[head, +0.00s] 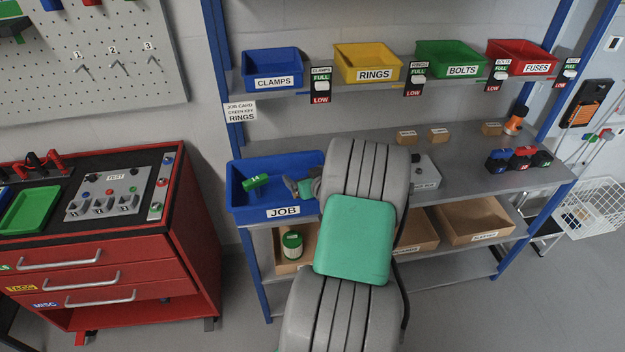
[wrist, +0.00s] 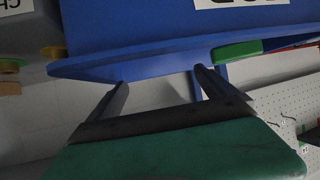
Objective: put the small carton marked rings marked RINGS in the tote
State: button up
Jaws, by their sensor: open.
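Several small brown cartons stand on the middle shelf in the head view: one at left (head: 406,133), one beside it (head: 438,135) and one farther right (head: 491,129). Their labels are too small to read, so I cannot tell which is marked RINGS. The blue tote marked JOB (head: 234,206) stands at the shelf's left end with a green item marked 14 (head: 255,181) in it. My gripper (head: 297,187) is at the tote's right part, partly hidden by my arm. In the wrist view my gripper (wrist: 160,78) is open and empty near a blue rim.
Bins marked CLAMPS (head: 273,69), RINGS (head: 367,63), BOLTS (head: 452,59) and FUSES (head: 522,57) line the upper shelf. A grey box (head: 424,172) stands right of my arm. Black, red and blue small items sit farther right. A red cabinet (head: 110,250) stands left.

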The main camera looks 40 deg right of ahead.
jog(key=v, duration=0.9)
jog(key=shift+s+a+b, duration=0.1)
jog(key=shift+s+b, duration=0.05)
jog(key=shift+b, duration=0.25)
jog(key=w+a+r+n+g+y, duration=0.1)
jog(key=w+a+n+g+y, duration=0.1)
jog(key=a, duration=0.7)
jog(key=w+a+r+n+g+y, duration=0.1)
jog(key=w+a+r+n+y, duration=0.1)
jog(key=a, duration=0.6)
jog(key=s+a+r+g, duration=0.2)
jog(key=s+a, duration=0.4)
jog(key=a, duration=0.2)
jog(key=s+a+r+g, duration=0.3)
jog(key=s+a, duration=0.3)
jog(key=a, duration=0.2)
jog(key=shift+a, duration=0.2)
jog(key=shift+r, duration=0.1)
